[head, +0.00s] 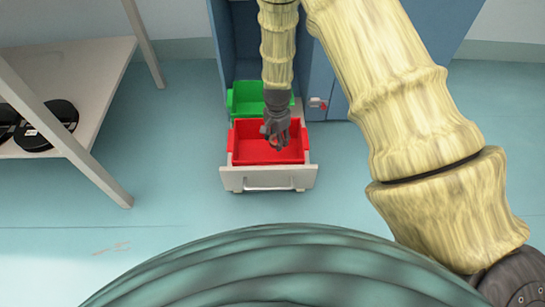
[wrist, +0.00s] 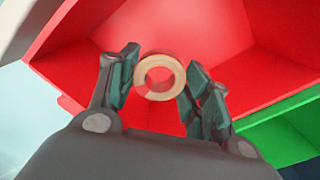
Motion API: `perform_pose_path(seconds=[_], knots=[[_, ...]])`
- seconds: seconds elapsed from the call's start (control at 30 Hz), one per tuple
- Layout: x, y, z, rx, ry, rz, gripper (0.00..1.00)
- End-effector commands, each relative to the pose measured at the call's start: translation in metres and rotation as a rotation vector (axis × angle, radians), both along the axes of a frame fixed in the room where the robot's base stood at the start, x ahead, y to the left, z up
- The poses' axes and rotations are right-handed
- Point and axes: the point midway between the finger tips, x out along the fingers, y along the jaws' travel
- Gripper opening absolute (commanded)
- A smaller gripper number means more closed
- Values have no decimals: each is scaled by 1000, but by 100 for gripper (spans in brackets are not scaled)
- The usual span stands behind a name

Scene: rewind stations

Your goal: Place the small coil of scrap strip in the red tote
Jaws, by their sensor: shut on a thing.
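The small coil of scrap strip (wrist: 160,76) is a tan ring with an open centre. In the wrist view it sits between the two fingertips of my gripper (wrist: 158,84), which is shut on it. The red tote (head: 268,151) stands in an open drawer in the head view. Its red walls and floor (wrist: 215,40) fill most of the wrist view behind the coil. In the head view my gripper (head: 273,138) is over the red tote, pointing down. How high the coil is above the tote's floor is hard to tell.
A green tote (head: 247,94) sits behind the red one. The drawer (head: 268,179) with a metal handle extends from a blue cabinet (head: 328,62). A shelf (head: 70,75) with black reels (head: 45,127) stands at the left. The floor around the drawer is clear.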

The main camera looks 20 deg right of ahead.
Motion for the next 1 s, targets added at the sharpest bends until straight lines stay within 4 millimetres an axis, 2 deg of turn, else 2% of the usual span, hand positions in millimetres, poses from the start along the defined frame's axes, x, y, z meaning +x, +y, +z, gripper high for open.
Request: perform_pose_path(seconds=[0.03, 0.2, 0.43, 0.7, 1.0], knots=[[0, 0, -12, 1, 1, 0, 23], [0, 0, -36, 1, 0, 0, 23], [0, 0, -49, 0, 0, 1, 23], [0, 0, -86, 1, 0, 0, 23], [0, 0, -89, 0, -1, 1, 23]])
